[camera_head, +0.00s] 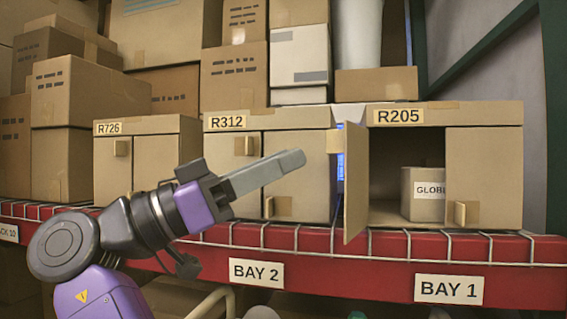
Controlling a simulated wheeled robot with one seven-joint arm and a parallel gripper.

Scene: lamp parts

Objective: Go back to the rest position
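My gripper (292,163) is at the end of my purple and dark grey arm, in front of the cardboard cabinet R312 (298,180). Its grey fingers point right and slightly up, and no held thing shows at the tips. The fingers overlap from this side, so I cannot tell whether they are open or shut. To the right, the cabinet R205 (484,170) has its left door (355,185) swung open towards me. A small box (422,194) with a label reading "GLOB", partly hidden, stands inside.
The cabinets stand on a wire shelf with a red beam (345,272) marked Bay 1 and Bay 2. Cabinet R726 (155,160) is shut, at the left. Boxes (90,90) are stacked behind. The open door juts forward, right of my fingertips.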

